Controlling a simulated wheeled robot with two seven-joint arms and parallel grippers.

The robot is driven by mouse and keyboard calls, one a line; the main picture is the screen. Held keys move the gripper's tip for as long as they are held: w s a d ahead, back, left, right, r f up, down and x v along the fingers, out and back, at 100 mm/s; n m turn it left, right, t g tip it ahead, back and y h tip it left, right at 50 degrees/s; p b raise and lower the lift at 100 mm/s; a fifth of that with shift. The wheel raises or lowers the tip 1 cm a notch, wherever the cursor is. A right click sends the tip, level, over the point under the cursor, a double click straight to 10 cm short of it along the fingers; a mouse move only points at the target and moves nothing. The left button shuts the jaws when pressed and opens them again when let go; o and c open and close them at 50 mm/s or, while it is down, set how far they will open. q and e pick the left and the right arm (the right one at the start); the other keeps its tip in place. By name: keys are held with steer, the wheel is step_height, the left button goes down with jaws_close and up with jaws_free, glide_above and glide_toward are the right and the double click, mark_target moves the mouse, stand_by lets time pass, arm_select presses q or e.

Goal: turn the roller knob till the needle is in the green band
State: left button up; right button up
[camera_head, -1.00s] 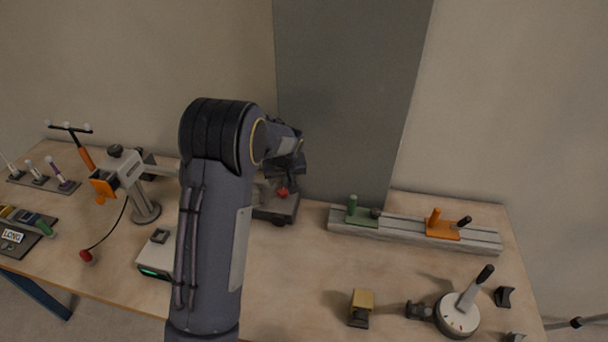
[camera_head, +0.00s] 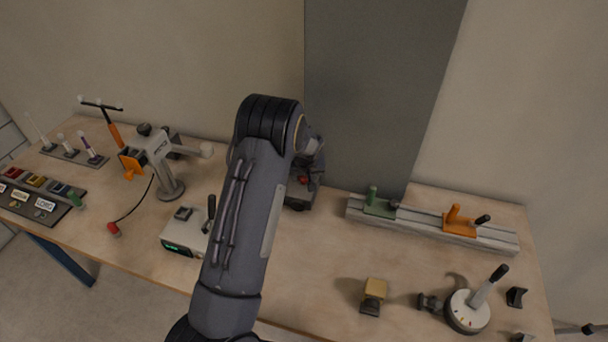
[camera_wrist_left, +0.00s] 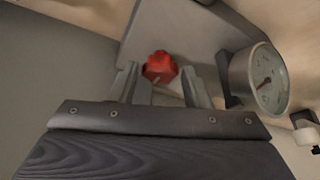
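The red roller knob (camera_wrist_left: 160,66) sits on a grey housing in the left wrist view, and a bit of red shows in the head view (camera_head: 303,180). A round gauge (camera_wrist_left: 266,80) with a white face and a red needle is right of the knob. The gauge is seen at a slant, and I cannot make out a green band. My left gripper (camera_wrist_left: 160,80) is open, its two fingers on either side of the knob with gaps showing. In the head view my left arm hides much of the housing. My right gripper is not in view.
A grey rail (camera_head: 425,222) with green and orange blocks lies right of the housing. A dial with a lever (camera_head: 468,311) and a yellow-topped block (camera_head: 374,292) are at the front right. A box with a green display (camera_head: 184,236) and a jointed lamp-like stand (camera_head: 165,165) are on the left.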

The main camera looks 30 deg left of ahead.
arm_select(q)
steer(key=c, duration=0.6)
steer(key=shift+a+f+m+h+b, duration=0.2)
steer(key=shift+m+h+b, duration=0.2)
steer(key=shift+m+b, duration=0.75)
steer(key=m+h+b, duration=0.1)
steer(key=m+b, duration=0.2)
steer(key=shift+s+a+t, duration=0.1)
steer(key=shift+t, duration=0.3)
steer(key=m+h+b, duration=0.2)
steer(key=m, duration=0.2)
steer(key=shift+a+r+m, duration=0.1)
steer(key=shift+a+m, duration=0.05)
steer(key=shift+m, duration=0.2)
steer(key=shift+a+r+m+g+h+b, duration=0.1)
steer(key=shift+m+g+h+b, duration=0.25)
steer(key=shift+m, duration=0.7)
steer(key=shift+m+g+h+b, duration=0.15)
steer(key=shift+m+h+b, duration=0.3)
steer(key=shift+m, duration=0.6)
steer(key=o, duration=1)
